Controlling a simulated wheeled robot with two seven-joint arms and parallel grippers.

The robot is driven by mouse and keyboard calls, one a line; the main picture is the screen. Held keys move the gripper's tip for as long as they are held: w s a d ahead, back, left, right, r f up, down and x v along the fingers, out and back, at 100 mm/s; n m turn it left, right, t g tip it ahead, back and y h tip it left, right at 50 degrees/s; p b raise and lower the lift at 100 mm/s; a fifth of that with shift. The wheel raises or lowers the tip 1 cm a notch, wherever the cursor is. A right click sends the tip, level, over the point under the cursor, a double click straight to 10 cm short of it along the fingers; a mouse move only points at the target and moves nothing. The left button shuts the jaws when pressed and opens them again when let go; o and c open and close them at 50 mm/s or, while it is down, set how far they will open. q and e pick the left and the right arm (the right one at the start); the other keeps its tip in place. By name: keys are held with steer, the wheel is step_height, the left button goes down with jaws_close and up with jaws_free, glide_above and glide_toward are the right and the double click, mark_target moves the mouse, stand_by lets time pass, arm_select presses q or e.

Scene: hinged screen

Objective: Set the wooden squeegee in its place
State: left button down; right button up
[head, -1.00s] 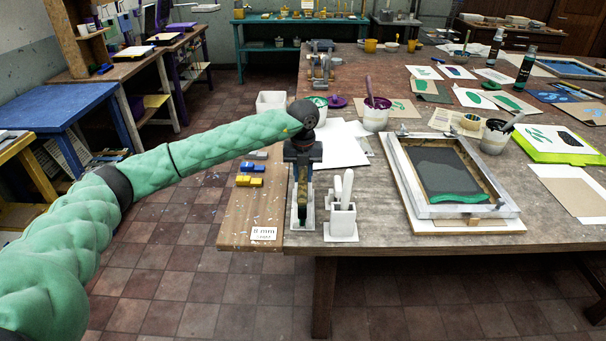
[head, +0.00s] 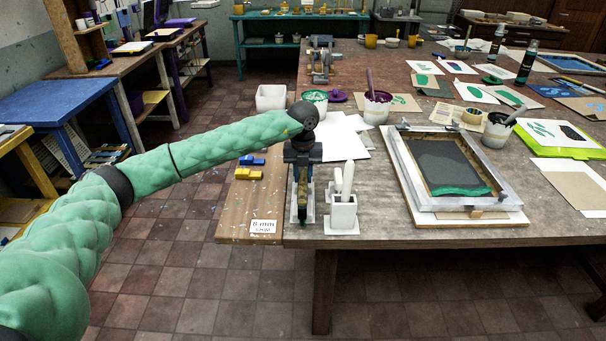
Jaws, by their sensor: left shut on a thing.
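My left gripper (head: 302,158) points down over the near left corner of the big table, shut on the wooden squeegee (head: 302,194). The squeegee is a narrow brown bar seen nearly end-on, with dark green at its lower end. It is over or in a narrow pale grey holder (head: 294,219); its lower edge is hard to see, so I cannot tell whether it rests there. The hinged screen (head: 404,174) lies flat to the right, with a grey frame, dark mesh and green ink along its near edge. My right gripper is not in view.
A white pot with an upright white tool (head: 342,216) stands close to the right of the holder. Blue (head: 252,160) and yellow (head: 249,174) blocks and an "8 mm" card (head: 263,226) lie to the left. Ink pots (head: 376,107) and paper (head: 341,138) lie behind.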

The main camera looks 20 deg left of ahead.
arm_select(q)
steer(key=shift+f, duration=0.2)
steer(key=c, duration=1.1)
jaws_free()
step_height(320, 180, up, 7)
steer(key=b, duration=0.2)
steer(key=shift+b, duration=0.3)
steer(key=shift+r, duration=0.4)
steer(key=shift+a, duration=0.1)
